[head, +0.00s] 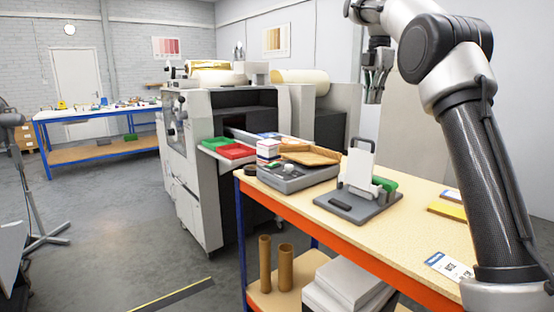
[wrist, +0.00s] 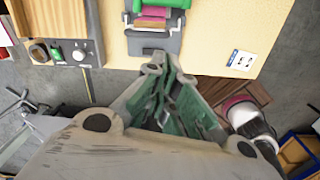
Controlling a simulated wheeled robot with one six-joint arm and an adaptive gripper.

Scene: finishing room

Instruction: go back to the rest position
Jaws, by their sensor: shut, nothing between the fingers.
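My gripper (head: 374,92) hangs fingers-down at the upper right of the head view, high above the workbench (head: 425,215). It is shut and holds nothing. In the wrist view its fingers (wrist: 172,100) fill the middle, with the bench's edge below them in the scene. My arm bends over the right end of the bench. A grey stand with an upright white plate (head: 358,165) is on the bench under the gripper, well apart from it.
A grey device (head: 298,177) with a wooden piece on top stands left of the stand. Red and green trays (head: 230,150) sit at the large machine (head: 205,200). A label card (head: 449,266) lies near the bench's front edge. Open floor (head: 110,230) lies left.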

